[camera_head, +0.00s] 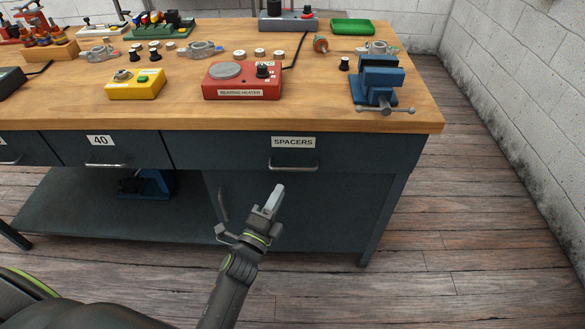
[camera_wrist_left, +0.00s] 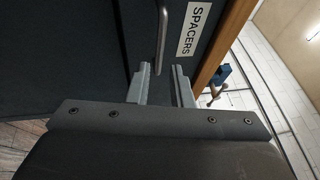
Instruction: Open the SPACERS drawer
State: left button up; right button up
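The SPACERS drawer (camera_head: 235,152) is a dark blue-grey front under the right part of the wooden bench top, and it looks shut. Its white SPACERS label (camera_head: 293,142) sits above a metal bar handle (camera_head: 293,167). My left gripper (camera_head: 277,190) is below the handle in the head view, apart from it. In the left wrist view its two fingers (camera_wrist_left: 161,70) stand apart with nothing between them. The handle (camera_wrist_left: 162,35) shows beyond the fingertips, roughly in line with the gap, and the label (camera_wrist_left: 194,28) is to its right. My right gripper is not in view.
A drawer labelled 40 (camera_head: 100,148) is to the left, and a cabinet door (camera_head: 320,210) lies below the SPACERS drawer. On the bench top (camera_head: 190,115) stand a red bearing heater (camera_head: 240,82), a yellow box (camera_head: 136,84) and a blue vise (camera_head: 380,80). Wooden floor (camera_head: 470,220) is clear at right.

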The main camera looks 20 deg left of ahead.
aim_at(292, 169)
pick_arm(q)
jog(key=b+x, duration=0.1)
jog(key=x, duration=0.8)
jog(key=shift+w, duration=0.1)
grip_shut()
